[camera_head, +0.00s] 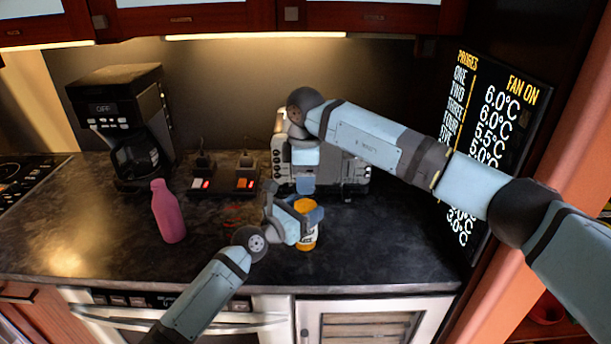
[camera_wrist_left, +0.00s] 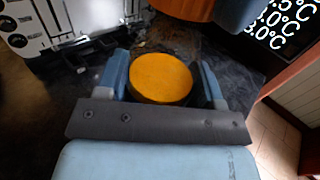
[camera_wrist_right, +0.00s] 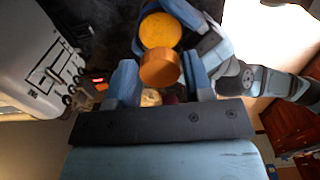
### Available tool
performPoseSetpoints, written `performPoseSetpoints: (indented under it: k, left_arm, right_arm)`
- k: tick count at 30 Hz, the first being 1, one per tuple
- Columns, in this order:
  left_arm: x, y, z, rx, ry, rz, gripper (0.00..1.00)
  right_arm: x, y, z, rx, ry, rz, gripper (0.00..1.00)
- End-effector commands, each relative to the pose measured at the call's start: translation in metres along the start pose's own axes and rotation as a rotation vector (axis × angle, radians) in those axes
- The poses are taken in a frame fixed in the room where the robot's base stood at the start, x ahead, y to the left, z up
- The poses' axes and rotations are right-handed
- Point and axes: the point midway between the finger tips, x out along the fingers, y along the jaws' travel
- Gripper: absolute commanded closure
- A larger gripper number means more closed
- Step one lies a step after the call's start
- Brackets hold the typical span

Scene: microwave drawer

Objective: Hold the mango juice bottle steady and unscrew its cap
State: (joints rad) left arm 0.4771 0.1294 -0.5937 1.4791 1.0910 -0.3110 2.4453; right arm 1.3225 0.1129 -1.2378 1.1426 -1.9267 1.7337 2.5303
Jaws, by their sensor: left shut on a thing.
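The mango juice bottle (camera_head: 308,242) stands upright near the counter's front, partly hidden by my left gripper (camera_head: 306,216). That gripper is shut around it. In the left wrist view its round yellow-orange top (camera_wrist_left: 160,78) shows between the fingers. My right gripper (camera_wrist_right: 161,80) is above and holds the orange cap (camera_wrist_right: 159,68) between its fingers. The cap appears apart from the bottle, whose yellow top (camera_wrist_right: 160,30) shows separately beyond it. The cap also shows at the top of the left wrist view (camera_wrist_left: 184,7).
A pink bottle (camera_head: 168,211) stands to the left. A coffee maker (camera_head: 122,120) is at the back left, and a toaster-like appliance (camera_head: 350,178) stands behind my grippers. A dark display panel (camera_head: 505,110) is at the right.

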Motion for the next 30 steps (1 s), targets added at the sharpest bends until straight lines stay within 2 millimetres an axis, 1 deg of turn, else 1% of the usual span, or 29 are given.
performPoseSetpoints:
  k: [1, 4, 10, 13, 17, 30]
  left_arm:
    - [0.0000, 0.0000, -0.0002, 0.000, 0.000, 0.000, 1.00]
    - [0.0000, 0.0000, -0.0002, 0.000, 0.000, 0.000, 1.00]
    - [0.0000, 0.0000, -0.0001, 0.000, 0.000, 0.000, 1.00]
    - [0.0000, 0.0000, 0.0000, 0.000, 0.000, 0.000, 1.00]
    - [0.0000, 0.0000, 0.0000, 0.000, 0.000, 0.000, 1.00]
    - [0.0001, 0.0001, 0.0001, 0.000, 0.000, 0.000, 1.00]
  right_arm:
    - [-0.0001, 0.0000, 0.0001, 0.000, 0.000, 0.000, 0.65]
    - [-0.0001, 0.0000, 0.0000, 0.000, 0.000, 0.000, 0.88]
    - [-0.0004, 0.0001, 0.0000, -0.013, 0.000, 0.000, 0.90]
    - [-0.0006, 0.0004, 0.0002, -0.104, -0.001, 0.002, 0.90]
    - [-0.0009, 0.0006, 0.0006, -0.362, -0.002, 0.001, 0.90]
    - [-0.0018, 0.0004, -0.0005, -1.380, 0.000, 0.000, 0.90]
